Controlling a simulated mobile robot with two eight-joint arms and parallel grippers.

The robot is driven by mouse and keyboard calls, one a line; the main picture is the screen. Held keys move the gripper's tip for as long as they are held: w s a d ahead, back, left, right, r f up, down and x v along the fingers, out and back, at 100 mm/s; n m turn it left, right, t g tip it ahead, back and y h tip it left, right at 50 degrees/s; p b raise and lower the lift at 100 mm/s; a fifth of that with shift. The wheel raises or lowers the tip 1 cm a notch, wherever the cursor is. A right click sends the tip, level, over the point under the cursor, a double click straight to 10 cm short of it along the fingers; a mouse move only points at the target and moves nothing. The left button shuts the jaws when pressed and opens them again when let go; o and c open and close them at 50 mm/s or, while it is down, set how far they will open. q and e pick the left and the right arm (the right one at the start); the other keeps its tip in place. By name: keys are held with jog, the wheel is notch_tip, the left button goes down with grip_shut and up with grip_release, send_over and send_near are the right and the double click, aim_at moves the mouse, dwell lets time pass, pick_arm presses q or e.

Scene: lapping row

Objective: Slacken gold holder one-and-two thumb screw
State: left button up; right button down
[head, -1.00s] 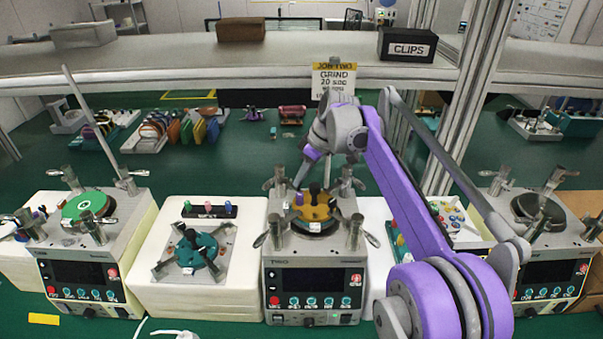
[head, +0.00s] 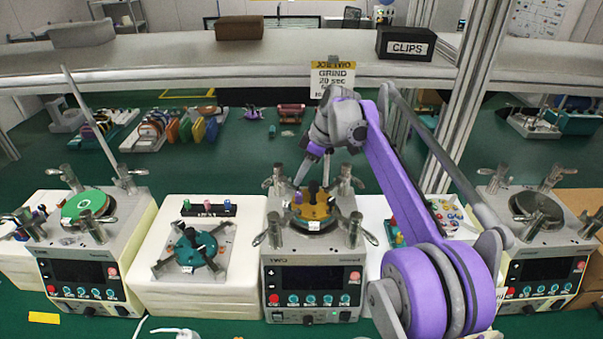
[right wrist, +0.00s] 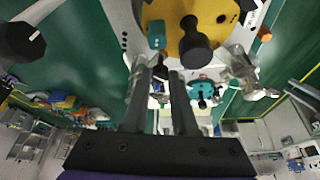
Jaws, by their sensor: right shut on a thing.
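The gold holder (head: 316,208) is a round gold plate with upright black knobs, sitting on the middle machine. It also shows at the top of the right wrist view (right wrist: 222,22), with a black knob (right wrist: 195,42) and a teal piece (right wrist: 157,38) at its edge. My right gripper (head: 298,185) reaches down from above to the holder's left edge. Its two long fingers (right wrist: 160,72) are nearly together, shut on a small part by that edge, apparently the thumb screw. The fingers mostly hide this part. My left gripper is not in view.
Metal clamp posts (head: 355,230) stand around the gold holder. A teal holder (head: 195,250) sits on a white block to the left. Other machines stand at far left (head: 85,265) and far right (head: 545,270). A shelf (head: 300,60) crosses above the bench.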

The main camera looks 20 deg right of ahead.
jog(key=c, duration=0.7)
grip_release()
jog(key=v, duration=1.1)
jog(key=shift+a+f, duration=0.1)
jog(key=s+a+f+m+t+h, duration=0.2)
jog(key=s+f+m, duration=0.4)
jog(key=s+f, duration=0.6)
jog(key=s+a+f+m+t+h, duration=0.2)
jog(key=s+f+m, duration=0.4)
jog(key=s+f, duration=0.6)
jog(key=s, duration=0.5)
jog(key=shift+a+f, duration=0.2)
jog(key=shift+f, duration=0.1)
